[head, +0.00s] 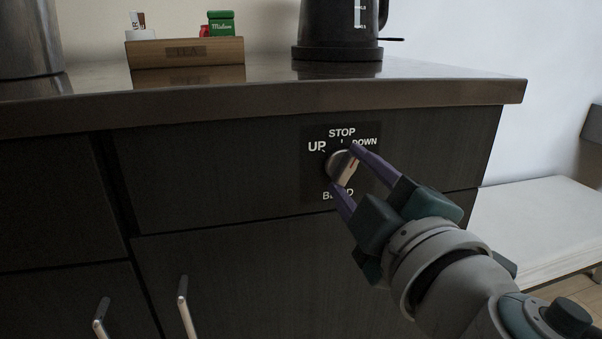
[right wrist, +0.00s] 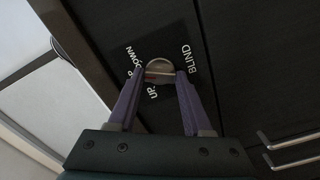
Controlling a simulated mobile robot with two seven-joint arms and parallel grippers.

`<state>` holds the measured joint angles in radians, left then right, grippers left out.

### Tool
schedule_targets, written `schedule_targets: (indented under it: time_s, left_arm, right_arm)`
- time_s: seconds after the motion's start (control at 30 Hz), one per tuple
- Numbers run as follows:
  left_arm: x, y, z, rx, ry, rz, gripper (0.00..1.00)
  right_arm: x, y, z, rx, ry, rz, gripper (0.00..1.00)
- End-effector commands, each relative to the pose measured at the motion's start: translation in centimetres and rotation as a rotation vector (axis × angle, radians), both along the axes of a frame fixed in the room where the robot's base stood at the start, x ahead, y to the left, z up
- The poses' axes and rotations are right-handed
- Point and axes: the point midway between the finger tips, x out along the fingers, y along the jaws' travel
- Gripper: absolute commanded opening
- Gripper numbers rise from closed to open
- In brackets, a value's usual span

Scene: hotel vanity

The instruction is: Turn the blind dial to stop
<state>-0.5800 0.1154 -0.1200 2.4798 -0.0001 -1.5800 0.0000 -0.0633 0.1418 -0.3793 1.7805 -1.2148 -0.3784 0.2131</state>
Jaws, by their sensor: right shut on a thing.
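The blind dial (head: 337,162) is a round silvery knob on a dark plate (head: 312,186) on the cabinet front. The plate reads UP at left, STOP at top, DOWN at right and BLIND below, partly covered. My right gripper (head: 346,168) is shut on the dial, one purple finger at its upper right and one at its lower left. In the right wrist view the dial (right wrist: 158,65) sits between the fingertips of the gripper (right wrist: 162,73). I cannot tell which label the dial points to. My left gripper is not in view.
Above the dial the countertop edge (head: 240,107) juts out. On the counter stand a wooden tea box (head: 160,54), a black kettle (head: 335,25) and a metal container (head: 28,40). Cabinet handles (head: 185,305) stick out below left. A pale bench (head: 545,220) is at right.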

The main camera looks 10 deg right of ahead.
Motion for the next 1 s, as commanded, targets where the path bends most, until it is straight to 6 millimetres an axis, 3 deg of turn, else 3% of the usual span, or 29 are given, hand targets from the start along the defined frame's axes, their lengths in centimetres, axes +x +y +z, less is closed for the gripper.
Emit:
schedule_targets:
  time_s: [0.5, 1.0]
  left_arm:
    - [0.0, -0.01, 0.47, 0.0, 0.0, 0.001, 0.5]
    - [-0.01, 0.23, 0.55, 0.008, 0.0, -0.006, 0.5]
  right_arm:
    - [0.01, -0.02, 0.06, -0.382, -0.013, 0.0, 0.0]
    - [0.01, -0.02, 0.04, -0.481, -0.017, -0.001, 0.0]
